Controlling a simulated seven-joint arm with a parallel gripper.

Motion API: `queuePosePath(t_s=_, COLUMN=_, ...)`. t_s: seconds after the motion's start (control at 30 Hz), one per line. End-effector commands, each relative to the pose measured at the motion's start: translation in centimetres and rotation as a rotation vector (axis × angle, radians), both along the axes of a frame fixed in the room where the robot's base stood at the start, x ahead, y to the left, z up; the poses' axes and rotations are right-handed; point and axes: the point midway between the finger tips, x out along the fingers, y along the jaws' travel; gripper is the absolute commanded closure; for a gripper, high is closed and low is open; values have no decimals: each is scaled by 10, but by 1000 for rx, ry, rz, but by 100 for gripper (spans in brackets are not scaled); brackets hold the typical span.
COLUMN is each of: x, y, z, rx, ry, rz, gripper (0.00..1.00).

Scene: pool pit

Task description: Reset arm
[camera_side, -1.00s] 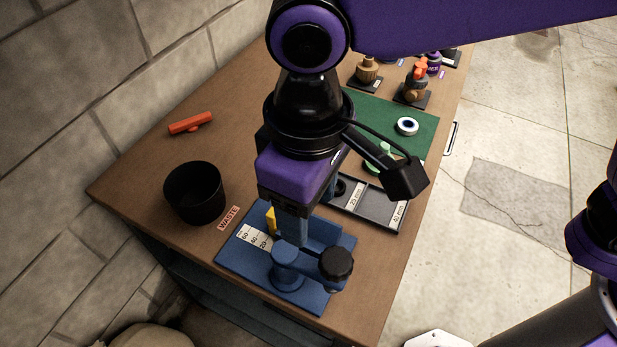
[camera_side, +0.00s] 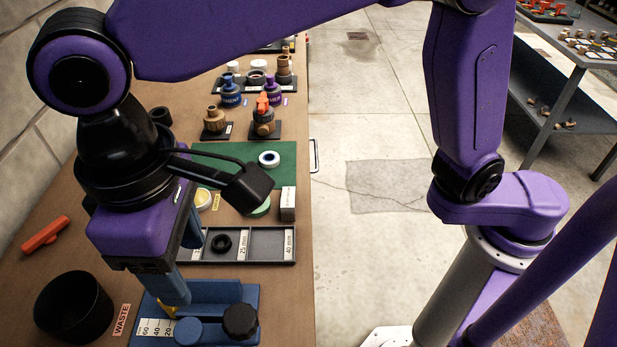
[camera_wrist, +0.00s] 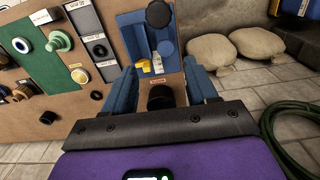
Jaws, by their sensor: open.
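My gripper (camera_side: 175,290) points down at the left part of the blue fixture (camera_side: 245,295) in the side view; it may be above or beside it, I cannot tell the gap. In the wrist view its two blue fingers stand wide apart with nothing between the tips (camera_wrist: 161,80). The fixture (camera_wrist: 173,30) shows beyond them, with a black knob (camera_wrist: 158,14), a yellow part (camera_wrist: 143,65) and a white scale. The black waste bin (camera_wrist: 160,96) shows between the fingers, lower down.
The bin (camera_side: 74,308) stands left of the fixture, beside the WASTE label (camera_side: 122,319). A divided grey tray (camera_side: 270,243) holds a black ring (camera_side: 221,243). Behind are a green mat (camera_side: 285,160) and several fittings. An orange-red tool (camera_side: 45,234) lies at left. Floor right of the table is open.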

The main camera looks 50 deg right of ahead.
Motion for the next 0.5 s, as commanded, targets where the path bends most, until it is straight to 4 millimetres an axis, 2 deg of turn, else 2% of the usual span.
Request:
queuePosePath(t_s=0.17, x=12, y=-40, z=-4, rx=3, ry=-2, rz=29, gripper=43)
queuePosePath(t_s=0.5, x=18, y=-154, z=-22, rx=11, ry=-5, rz=122, gripper=43)
